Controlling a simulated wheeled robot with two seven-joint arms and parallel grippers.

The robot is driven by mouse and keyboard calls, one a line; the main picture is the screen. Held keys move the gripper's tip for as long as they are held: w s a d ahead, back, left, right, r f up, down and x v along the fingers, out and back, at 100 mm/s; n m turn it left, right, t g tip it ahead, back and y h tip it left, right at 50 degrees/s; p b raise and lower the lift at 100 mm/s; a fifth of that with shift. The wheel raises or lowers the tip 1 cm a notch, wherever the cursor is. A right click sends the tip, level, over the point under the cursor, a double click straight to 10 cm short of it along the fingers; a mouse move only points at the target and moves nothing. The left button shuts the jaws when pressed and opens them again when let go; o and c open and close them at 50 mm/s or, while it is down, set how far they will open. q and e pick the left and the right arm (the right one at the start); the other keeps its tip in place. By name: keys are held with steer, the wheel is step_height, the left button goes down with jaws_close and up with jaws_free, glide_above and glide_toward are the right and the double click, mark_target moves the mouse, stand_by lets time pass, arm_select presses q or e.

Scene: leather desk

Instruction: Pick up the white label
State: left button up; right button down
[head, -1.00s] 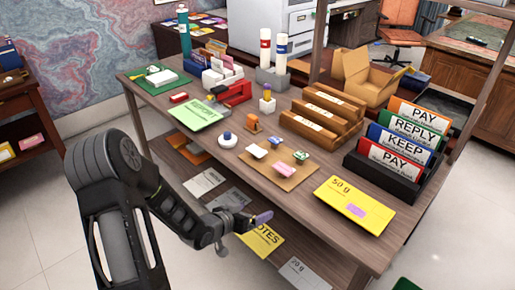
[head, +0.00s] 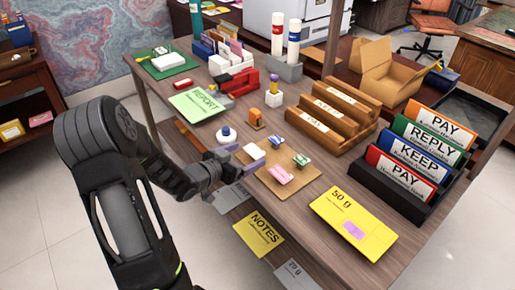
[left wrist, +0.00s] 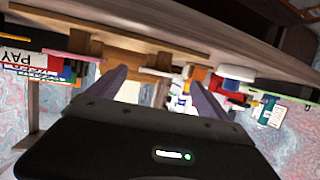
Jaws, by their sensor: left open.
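The white label (head: 254,150) lies at the left part of a brown mat (head: 290,181) on the desk, beside a blue-topped clip and a pink label (head: 281,176). My left gripper (head: 241,158) is open, at the desk's near edge just left of the white label. Its purple fingers point at the label; I cannot tell whether they touch it. In the left wrist view the two fingers (left wrist: 155,88) stand well apart, with a pale patch between them that may be the label. My right gripper is out of view.
A white-and-blue round stamp (head: 226,135) stands close behind my left gripper. An orange block (head: 256,118), a green report card (head: 198,103) and a wooden rack (head: 325,115) are farther back. A yellow 50 g envelope (head: 353,222) lies at the right.

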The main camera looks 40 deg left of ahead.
mark_target(258, 148)
arm_select(q)
steer(key=shift+x, duration=1.25)
steer(key=x, duration=0.5)
steer(key=shift+w+f+p, duration=0.1)
steer(key=shift+p, duration=0.3)
steer(key=c, duration=1.3)
